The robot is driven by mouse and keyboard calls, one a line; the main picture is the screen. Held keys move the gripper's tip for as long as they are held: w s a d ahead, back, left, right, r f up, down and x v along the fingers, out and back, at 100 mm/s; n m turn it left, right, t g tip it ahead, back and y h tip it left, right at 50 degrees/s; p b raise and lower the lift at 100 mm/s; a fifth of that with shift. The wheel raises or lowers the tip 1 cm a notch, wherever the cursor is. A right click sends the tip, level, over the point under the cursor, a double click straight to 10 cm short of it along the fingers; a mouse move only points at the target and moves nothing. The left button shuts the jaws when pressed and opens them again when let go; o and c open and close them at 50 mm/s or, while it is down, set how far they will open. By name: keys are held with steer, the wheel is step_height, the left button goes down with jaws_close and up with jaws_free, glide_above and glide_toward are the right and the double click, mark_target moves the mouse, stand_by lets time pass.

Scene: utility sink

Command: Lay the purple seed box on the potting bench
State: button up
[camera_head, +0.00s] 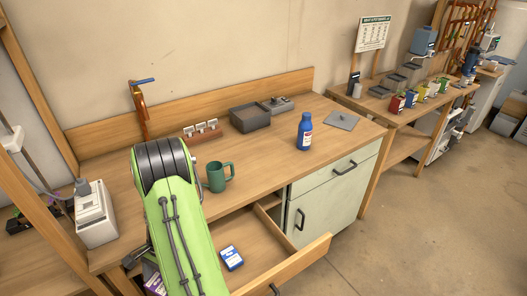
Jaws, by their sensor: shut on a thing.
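The purple seed box (154,285) shows at the bottom left, beside my green arm and partly hidden by it. My gripper (147,268) is mostly hidden behind the arm; it is shut on the purple box, over the left part of the open drawer. The wooden bench (265,167), which looks like the potting bench, spans the middle of the view. Its top is above and behind the box in the picture.
The open drawer (300,262) juts out in front and holds a blue box (232,258). On the bench stand a green mug (217,177), a blue bottle (304,132), a grey tray (250,118) and a flat grey plate (341,120). Bare top lies between mug and bottle.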

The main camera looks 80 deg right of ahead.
steer(key=w+a+f+n+g+h, duration=0.1)
steer(key=w+a+n+g+h, duration=0.1)
steer(key=w+a+n, duration=0.4)
steer(key=w+a+f+n+g+h, duration=0.2)
steer(key=w+a+n+g, duration=0.2)
steer(key=a+n, duration=1)
steer(key=w+n, duration=0.1)
steer(key=w, duration=0.1)
steer(key=shift+w+a, duration=0.15)
steer(key=shift+w, duration=0.2)
